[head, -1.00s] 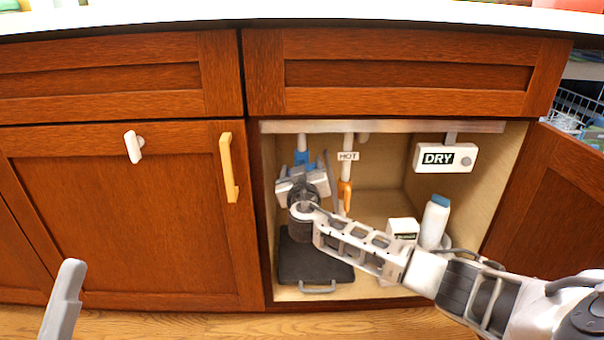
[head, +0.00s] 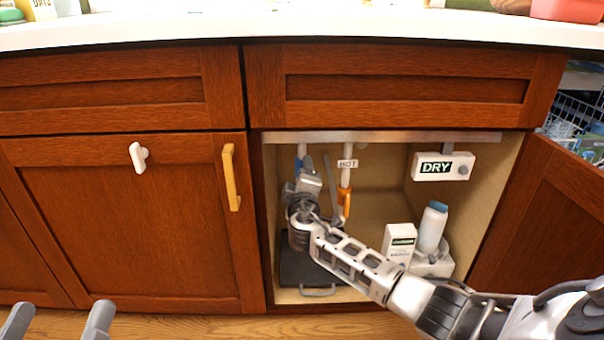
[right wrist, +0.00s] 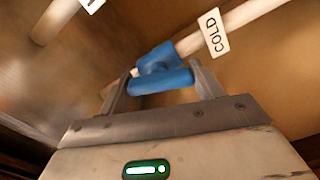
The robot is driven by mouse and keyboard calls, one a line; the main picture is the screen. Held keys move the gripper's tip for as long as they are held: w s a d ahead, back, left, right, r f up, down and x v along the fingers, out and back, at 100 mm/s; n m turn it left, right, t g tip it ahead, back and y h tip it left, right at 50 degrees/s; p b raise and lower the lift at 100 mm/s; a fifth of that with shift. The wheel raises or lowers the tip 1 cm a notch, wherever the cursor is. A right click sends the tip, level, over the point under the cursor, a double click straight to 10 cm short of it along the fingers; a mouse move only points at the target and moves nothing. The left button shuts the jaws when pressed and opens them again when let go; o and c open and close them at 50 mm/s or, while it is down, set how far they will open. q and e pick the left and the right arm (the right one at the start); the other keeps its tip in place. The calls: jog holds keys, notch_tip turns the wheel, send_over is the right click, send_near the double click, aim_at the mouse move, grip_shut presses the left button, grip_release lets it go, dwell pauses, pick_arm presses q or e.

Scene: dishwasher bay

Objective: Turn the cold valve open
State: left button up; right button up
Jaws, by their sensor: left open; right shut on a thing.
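The cold valve's blue handle (right wrist: 160,82) sits between the two fingers of my right gripper (right wrist: 162,90) in the right wrist view. The handle lies nearly along its white pipe, which carries a COLD label (right wrist: 214,33). In the head view only a bit of blue (head: 301,161) shows above my right gripper (head: 306,184), which hides most of the valve. My left gripper (head: 57,320) is open and empty at the bottom left, far from the valve, with its fingertips just in view.
The hot pipe with an orange valve (head: 343,200) and HOT label stands just right of my right gripper. A DRY box (head: 443,166), a white carton (head: 399,243) and a bottle (head: 432,227) are further right. The open cabinet door (head: 548,225) bounds the right side.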

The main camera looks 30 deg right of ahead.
pick_arm(q)
jog(key=shift+s+d+f+n+g+y+p, duration=0.15)
jog(key=shift+s+f+n+g+y+p, duration=0.15)
jog(key=shift+f+n+g, duration=0.3)
jog(key=shift+s+d+f+n+g+y+p, duration=0.15)
jog(key=shift+f+n+g+p, duration=0.2)
jog(key=shift+f, duration=0.35)
pick_arm(e)
jog(key=shift+f+n, duration=0.15)
jog(key=shift+n, duration=1.85)
pick_arm(q)
jog(key=shift+f, duration=0.1)
pick_arm(e)
jog(key=o, duration=1)
pick_arm(q)
jog(key=shift+s+a+f, duration=0.1)
